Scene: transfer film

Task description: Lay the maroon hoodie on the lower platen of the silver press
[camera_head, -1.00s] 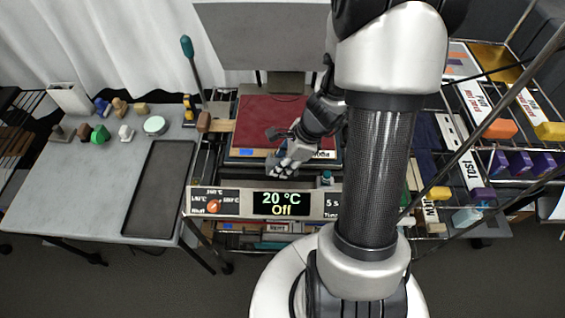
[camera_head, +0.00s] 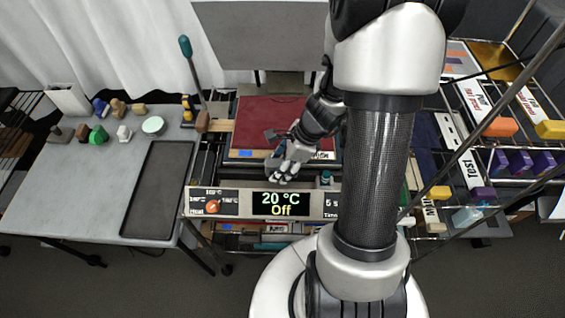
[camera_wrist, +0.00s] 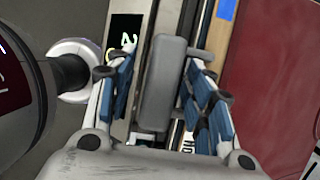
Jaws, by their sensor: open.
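The maroon hoodie (camera_head: 262,113) shows as a flat, dark red rectangle on the lower platen of the silver press, behind its control panel (camera_head: 235,206). Its far right side is hidden behind my arm. In the wrist view the maroon cloth (camera_wrist: 275,75) fills the right side. The large grey plate of the press (camera_head: 258,35) stands raised behind. My gripper (camera_head: 279,174) is over the front edge of the platen, just in front of the cloth. In the wrist view its blue-padded fingers (camera_wrist: 163,88) are spread with no cloth between them.
A grey table (camera_head: 90,190) with a dark tray (camera_head: 160,190) and small stamps stands at left. A green-handled lever (camera_head: 186,46) rises left of the press. A rack with cartons and coloured blocks (camera_head: 500,127) is at right. The panel reads 20 °C, Off.

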